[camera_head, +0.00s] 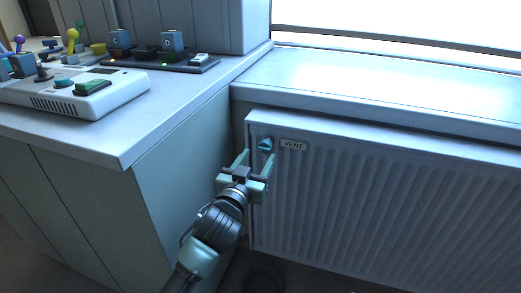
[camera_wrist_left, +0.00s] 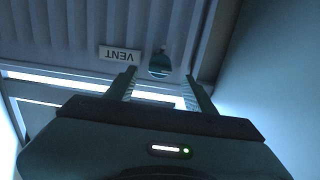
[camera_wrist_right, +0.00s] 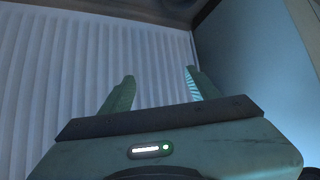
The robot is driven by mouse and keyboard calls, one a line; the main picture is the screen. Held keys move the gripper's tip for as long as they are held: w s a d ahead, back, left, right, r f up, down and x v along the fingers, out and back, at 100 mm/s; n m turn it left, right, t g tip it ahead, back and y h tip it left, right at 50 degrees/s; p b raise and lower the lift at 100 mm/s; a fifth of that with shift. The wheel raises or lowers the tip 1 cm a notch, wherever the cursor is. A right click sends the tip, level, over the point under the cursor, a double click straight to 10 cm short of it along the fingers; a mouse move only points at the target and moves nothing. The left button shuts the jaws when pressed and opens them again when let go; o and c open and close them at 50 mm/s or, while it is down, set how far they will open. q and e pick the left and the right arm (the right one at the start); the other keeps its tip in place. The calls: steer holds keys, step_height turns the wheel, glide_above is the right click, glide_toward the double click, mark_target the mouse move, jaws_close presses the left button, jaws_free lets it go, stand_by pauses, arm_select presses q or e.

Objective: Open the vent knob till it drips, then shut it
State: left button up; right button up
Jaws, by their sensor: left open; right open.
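The vent knob (camera_head: 265,145) is a small teal knob at the upper left corner of the white ribbed radiator (camera_head: 380,200), beside a VENT label (camera_head: 293,146). My left gripper (camera_head: 257,158) is open just in front of and slightly below the knob. In the left wrist view the knob (camera_wrist_left: 159,65) shows beyond and between the open fingers (camera_wrist_left: 159,78), with the label (camera_wrist_left: 119,54) upside down. No contact shows, and no drip can be made out. My right gripper (camera_wrist_right: 159,84) is open and empty, facing the radiator's ribs (camera_wrist_right: 70,60) in the right wrist view.
A counter (camera_head: 150,125) stands left of the radiator; its side panel is close to my left arm. A white console (camera_head: 75,92) and a dark tray (camera_head: 165,62) with small devices lie on it. A sill (camera_head: 390,85) runs above the radiator. A dark round thing (camera_head: 264,279) is on the floor below.

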mark_target(263, 150)
arm_select(q)
steer(key=x, duration=0.3)
steer(key=shift+w+d+b, duration=0.1)
steer(key=shift+w+b, duration=0.1)
steer(key=shift+b, duration=0.15)
steer(key=shift+w+d, duration=0.15)
steer(key=shift+w, duration=0.25)
arm_select(e)
steer(key=shift+w+a+r+t+y, duration=0.15)
steer(key=shift+w+a+r+t, duration=0.1)
steer(key=shift+w+r+t, duration=0.3)
steer(key=shift+w+a+r+t+y, duration=0.1)
steer(key=shift+w+a+r+t, duration=0.25)
steer(key=shift+w+r, duration=0.35)
steer(key=shift+w+a+r+t+y, duration=0.15)
steer(key=shift+w+r+t, duration=0.4)
steer(key=shift+r, duration=0.1)
arm_select(q)
jaws_close()
